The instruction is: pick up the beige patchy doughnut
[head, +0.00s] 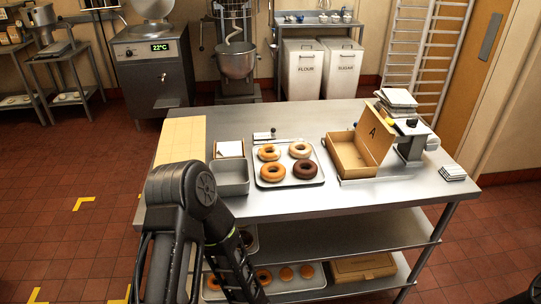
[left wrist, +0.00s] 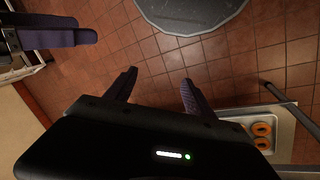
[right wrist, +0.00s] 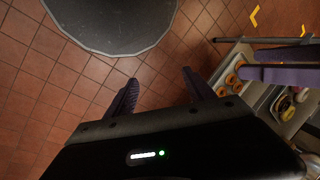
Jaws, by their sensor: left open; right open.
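The beige patchy doughnut (head: 300,149) lies at the back right of a metal tray (head: 264,182) on the steel table. Two orange-brown doughnuts (head: 269,152) are on the tray's left side, and a dark chocolate one (head: 305,170) is in front of the beige one. My left gripper (left wrist: 157,88) is open and empty above the floor in the left wrist view. My right gripper (right wrist: 160,88) is open and empty above the floor in the right wrist view. Neither wrist view shows the beige doughnut. Both grippers are apart from the tray.
A grey bin (head: 231,178) stands left of the tray, with a light board (head: 182,135) further left. An open cardboard box (head: 350,155) stands to the right, beside a dark-topped stand (head: 411,130). My dark arm covers the table's front left.

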